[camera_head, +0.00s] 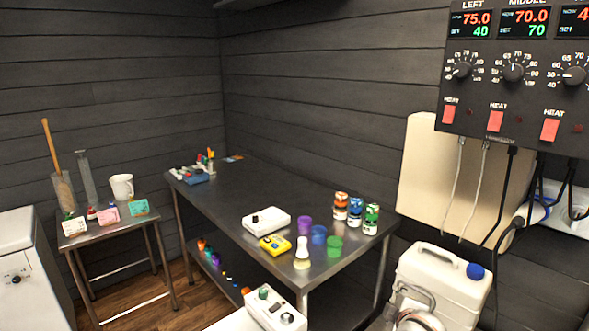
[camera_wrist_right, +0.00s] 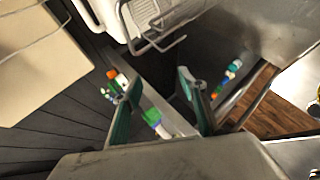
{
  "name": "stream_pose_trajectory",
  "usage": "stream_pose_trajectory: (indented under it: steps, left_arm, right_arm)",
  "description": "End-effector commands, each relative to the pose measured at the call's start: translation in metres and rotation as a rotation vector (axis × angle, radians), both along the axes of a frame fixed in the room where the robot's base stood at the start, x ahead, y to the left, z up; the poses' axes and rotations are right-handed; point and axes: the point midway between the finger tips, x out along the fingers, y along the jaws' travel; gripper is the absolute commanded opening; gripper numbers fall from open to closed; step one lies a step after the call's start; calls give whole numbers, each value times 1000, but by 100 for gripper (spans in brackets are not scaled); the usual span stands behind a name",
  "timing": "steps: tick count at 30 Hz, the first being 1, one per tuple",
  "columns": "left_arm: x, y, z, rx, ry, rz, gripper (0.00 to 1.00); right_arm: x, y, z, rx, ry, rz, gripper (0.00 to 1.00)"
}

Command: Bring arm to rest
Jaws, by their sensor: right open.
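My right gripper (camera_wrist_right: 158,84) is open in the right wrist view. Its two green-padded fingers stand apart with nothing held between them. Beyond the fingers, lower down and partly hidden, lies a small green and white thing (camera_wrist_right: 154,118). In the head view I cannot clearly tell the right gripper from the grey metal parts at the lower right. My left gripper is not in view.
A dark metal table (camera_head: 283,198) holds several jars and small devices. A white canister (camera_head: 440,283) with a blue cap stands right of it, below the control panel (camera_head: 512,80). A small side table (camera_head: 115,232) stands left.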

Motion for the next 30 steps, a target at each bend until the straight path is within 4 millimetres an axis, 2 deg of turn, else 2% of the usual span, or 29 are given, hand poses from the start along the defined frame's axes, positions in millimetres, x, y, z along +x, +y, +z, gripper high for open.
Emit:
stream_pose_trajectory:
  steps: [1,3,5,9,13,18,21,24,30]
  left_arm:
    - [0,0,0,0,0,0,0]
    - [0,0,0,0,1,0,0]
    - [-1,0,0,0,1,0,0]
    - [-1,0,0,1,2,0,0]
    - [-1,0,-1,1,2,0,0]
    - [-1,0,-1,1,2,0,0]
    - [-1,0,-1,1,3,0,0]
    - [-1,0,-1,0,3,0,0]
    - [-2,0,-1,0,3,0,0]
  right_arm:
    - [-23,2,-29,54,10,-12,42]
    - [-53,7,-61,142,12,-34,42]
    - [-80,12,-85,218,14,-54,42]
    - [-148,23,-134,399,26,-107,42]
    - [-216,34,-167,569,44,-166,42]
    - [-294,45,-189,764,68,-244,42]
    - [-324,50,-194,845,78,-280,42]
    - [-341,52,-195,891,84,-301,42]
    - [-347,53,-195,913,84,-310,42]
